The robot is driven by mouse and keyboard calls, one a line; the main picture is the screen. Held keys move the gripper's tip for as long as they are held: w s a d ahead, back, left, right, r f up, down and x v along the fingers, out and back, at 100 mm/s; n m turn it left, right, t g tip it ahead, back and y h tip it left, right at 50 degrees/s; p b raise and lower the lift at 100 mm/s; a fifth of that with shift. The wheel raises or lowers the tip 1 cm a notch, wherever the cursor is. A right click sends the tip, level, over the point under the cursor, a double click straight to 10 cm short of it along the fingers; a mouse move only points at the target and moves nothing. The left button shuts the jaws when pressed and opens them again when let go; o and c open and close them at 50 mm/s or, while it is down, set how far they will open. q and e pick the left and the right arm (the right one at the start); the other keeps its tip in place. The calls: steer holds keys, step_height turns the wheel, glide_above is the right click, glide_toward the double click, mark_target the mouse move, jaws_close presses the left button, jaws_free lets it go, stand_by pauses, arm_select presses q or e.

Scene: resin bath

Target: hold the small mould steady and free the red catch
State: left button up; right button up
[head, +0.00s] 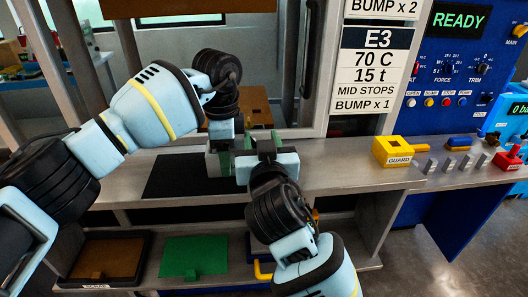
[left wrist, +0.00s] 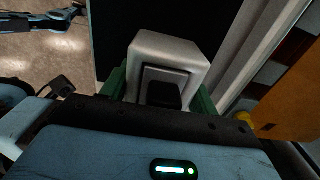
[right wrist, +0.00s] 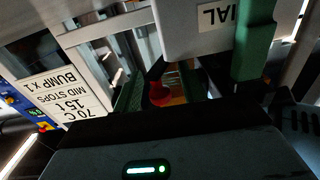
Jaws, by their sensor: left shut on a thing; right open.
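The small mould (left wrist: 168,50) is a pale grey block with a dark square part on its near face. In the left wrist view my left gripper's green fingers stand against both sides of it. In the head view my left gripper (head: 220,162) points down at the bench, shut on the mould, which it mostly hides. The right wrist view shows the mould's grey side (right wrist: 185,32) with an upside-down label, partly cut off. The red catch (right wrist: 159,94) shows below it, between the open green fingers of my right gripper (right wrist: 190,75). In the head view my right gripper (head: 263,143) hides the catch.
A black mat (head: 178,178) lies on the grey bench (head: 330,165). A yellow guard block (head: 393,152) stands to the right, before a blue control panel (head: 440,80). A green tray (head: 195,257) and a brown tray (head: 105,255) are on the shelf below. A frame post rises behind my grippers.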

steer(key=s+d, duration=0.1)
steer(key=s, duration=1)
steer(key=shift+s+d, duration=0.2)
steer(key=shift+s, duration=0.05)
